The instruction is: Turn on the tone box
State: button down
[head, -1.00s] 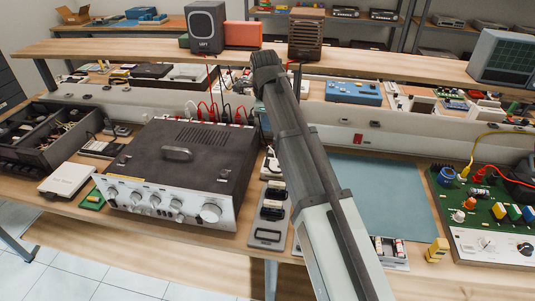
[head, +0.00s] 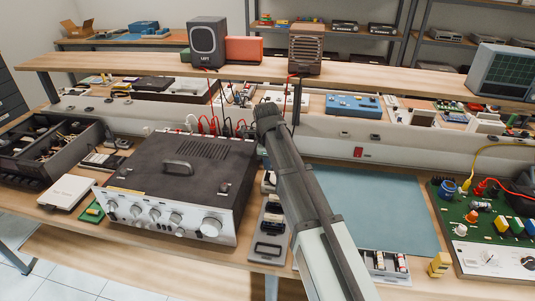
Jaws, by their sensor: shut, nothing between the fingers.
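No label in view says "tone box", so I cannot tell for certain which thing it is. A silver-fronted unit (head: 165,219) with a dark top, a handle and a row of knobs stands on the bench at left centre. A green board (head: 470,215) with coloured parts, knobs and a white front panel lies at the far right. A brown slatted box (head: 305,50) stands on the upper shelf. My arm reaches up from the bottom centre, its dark far end just right of the silver unit's back corner. My gripper's fingers do not show, hidden behind the arm.
A dark speaker (head: 207,43) and an orange box (head: 244,50) stand on the shelf (head: 140,67). A screen instrument (head: 503,72) is at the shelf's right end. A teal mat (head: 385,210) right of my arm is mostly clear. Red and black leads rise behind the silver unit.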

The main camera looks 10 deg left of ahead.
aim_at(268, 173)
jog(key=shift+w+f, duration=0.15)
jog(key=shift+f, duration=1)
jog(key=shift+f, duration=0.2)
jog(key=shift+s+r, duration=0.15)
jog(key=shift+s, duration=0.6)
jog(key=shift+r, duration=0.1)
notch_tip(268, 173, up, 14)
jog(key=w, duration=0.1)
jog(key=shift+w, duration=0.35)
